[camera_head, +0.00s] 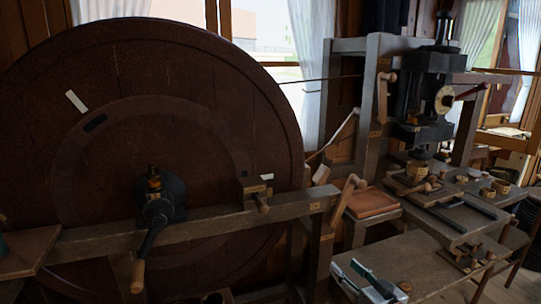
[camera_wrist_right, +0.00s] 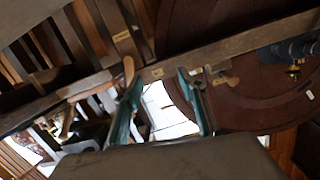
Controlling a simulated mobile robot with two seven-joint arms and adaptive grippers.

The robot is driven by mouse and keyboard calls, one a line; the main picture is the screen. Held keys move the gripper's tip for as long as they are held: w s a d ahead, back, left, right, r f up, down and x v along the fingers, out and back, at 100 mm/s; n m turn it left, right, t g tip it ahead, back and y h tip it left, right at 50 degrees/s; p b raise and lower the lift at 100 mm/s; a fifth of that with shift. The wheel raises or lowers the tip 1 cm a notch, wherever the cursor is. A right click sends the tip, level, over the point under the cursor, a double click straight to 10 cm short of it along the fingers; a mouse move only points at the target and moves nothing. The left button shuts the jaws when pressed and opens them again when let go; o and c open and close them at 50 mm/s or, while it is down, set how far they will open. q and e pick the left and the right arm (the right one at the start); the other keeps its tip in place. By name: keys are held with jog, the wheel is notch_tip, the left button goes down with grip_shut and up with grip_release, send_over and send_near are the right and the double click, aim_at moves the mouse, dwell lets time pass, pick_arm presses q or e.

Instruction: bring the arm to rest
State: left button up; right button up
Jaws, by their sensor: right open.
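My right gripper (camera_head: 368,282) shows at the bottom of the head view, low and right of centre, over or in front of the grey-brown bench. Its two light and dark fingers are apart, with nothing seen between them. In the right wrist view the gripper (camera_wrist_right: 160,88) has two teal-edged fingers spread wide, and the gap between them is empty. Whether a finger touches the bench or the wooden beam cannot be told. My left gripper is not seen in either view.
A large dark wheel (camera_head: 110,75) fills the left, with a wooden beam (camera_head: 200,231) and a crank (camera_head: 148,240) in front. A reddish wooden tray (camera_head: 371,203) sits near the middle. A black press (camera_head: 420,95) stands at the right. The low bench (camera_head: 435,270) has some bare room.

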jog(key=s+f+n+g+h, duration=0.1)
jog(key=s+f+g, duration=0.1)
jog(key=s+f, duration=0.9)
jog(key=s+a+f+n+g+h, duration=0.1)
jog(key=s+f+g, duration=0.1)
jog(key=s+f, duration=1)
jog(key=s, duration=0.8)
jog(key=shift+a+g+h, duration=0.3)
jog(key=shift+g, duration=0.1)
